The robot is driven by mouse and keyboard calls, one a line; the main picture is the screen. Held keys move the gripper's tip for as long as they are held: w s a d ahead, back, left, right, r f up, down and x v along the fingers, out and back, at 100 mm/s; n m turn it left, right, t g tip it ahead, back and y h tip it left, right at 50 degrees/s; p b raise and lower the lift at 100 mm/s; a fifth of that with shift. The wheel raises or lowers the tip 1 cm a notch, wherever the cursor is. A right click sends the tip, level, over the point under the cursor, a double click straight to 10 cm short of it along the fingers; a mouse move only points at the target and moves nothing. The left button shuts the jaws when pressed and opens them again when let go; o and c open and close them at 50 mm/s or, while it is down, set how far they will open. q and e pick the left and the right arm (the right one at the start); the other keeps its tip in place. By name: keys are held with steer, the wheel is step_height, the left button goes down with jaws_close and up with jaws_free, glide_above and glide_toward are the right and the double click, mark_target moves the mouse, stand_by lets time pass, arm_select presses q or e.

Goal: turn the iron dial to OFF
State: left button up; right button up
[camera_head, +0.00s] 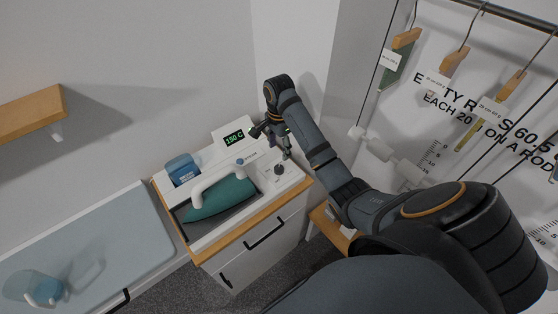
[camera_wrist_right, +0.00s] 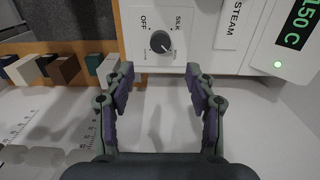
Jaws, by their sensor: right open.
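The iron dial (camera_wrist_right: 160,41) is a dark round knob on a white plate in the right wrist view, with OFF printed to its upper left and SILK to its upper right. Its pointer is too small to read surely. The dial also shows in the head view (camera_head: 279,169) at the right end of the iron's station. My right gripper (camera_wrist_right: 159,80) is open and empty. Its fingertips are short of the dial in the picture, one to each side, apart from it. In the head view my right gripper (camera_head: 284,148) hangs over the station near the dial. My left gripper is out of view.
A teal iron (camera_head: 222,197) with a white handle rests on the station. A lit display (camera_head: 234,139) reads 150 C. A blue container (camera_head: 182,168) stands behind the iron. A clothes rail (camera_head: 510,14) with hangers is at the right, a pale blue board (camera_head: 100,235) at the left.

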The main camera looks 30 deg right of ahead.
mark_target(279, 168)
step_height(279, 168, down, 10)
steer(key=b, duration=0.8)
steer(key=shift+f, duration=0.15)
steer(key=shift+c, duration=0.4)
